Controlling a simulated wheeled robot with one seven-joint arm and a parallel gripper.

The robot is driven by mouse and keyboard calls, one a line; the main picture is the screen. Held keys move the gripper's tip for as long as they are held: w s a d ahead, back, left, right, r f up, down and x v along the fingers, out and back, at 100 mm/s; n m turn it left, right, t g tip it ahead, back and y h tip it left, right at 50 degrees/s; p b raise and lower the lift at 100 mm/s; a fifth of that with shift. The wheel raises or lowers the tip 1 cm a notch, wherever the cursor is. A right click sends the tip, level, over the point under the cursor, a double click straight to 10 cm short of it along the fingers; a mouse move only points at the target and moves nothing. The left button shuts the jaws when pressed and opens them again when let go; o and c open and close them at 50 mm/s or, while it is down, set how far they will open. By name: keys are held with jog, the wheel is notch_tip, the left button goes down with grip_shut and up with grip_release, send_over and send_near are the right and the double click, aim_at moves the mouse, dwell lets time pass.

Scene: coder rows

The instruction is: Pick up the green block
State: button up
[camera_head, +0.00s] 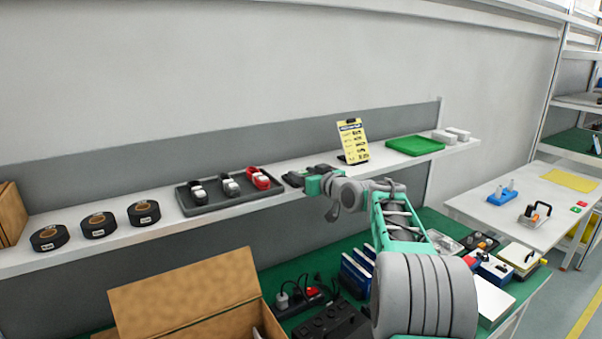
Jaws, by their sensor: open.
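I see no green block that I can name with certainty. A flat green tray-like piece (415,145) lies on the right part of the wall shelf. A tiny green piece (575,209) lies on the white side table at the far right, too small to make out. My gripper (289,179) is at the shelf's front edge, just right of the dark tray with the red item. It points left and is apart from both green things. Its jaws are small and dark here, open, with nothing visible between them.
The wall shelf (20,258) holds black tape rolls (98,224), a dark tray (212,209) with several staplers or similar tools, and a yellow sign (353,141). Below, an open cardboard box (188,298) and a crowded green-topped bench (330,258) surround my arm. The side table (535,190) stands right.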

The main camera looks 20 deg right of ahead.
jog(key=c, duration=1)
jog(key=shift+r, duration=0.1)
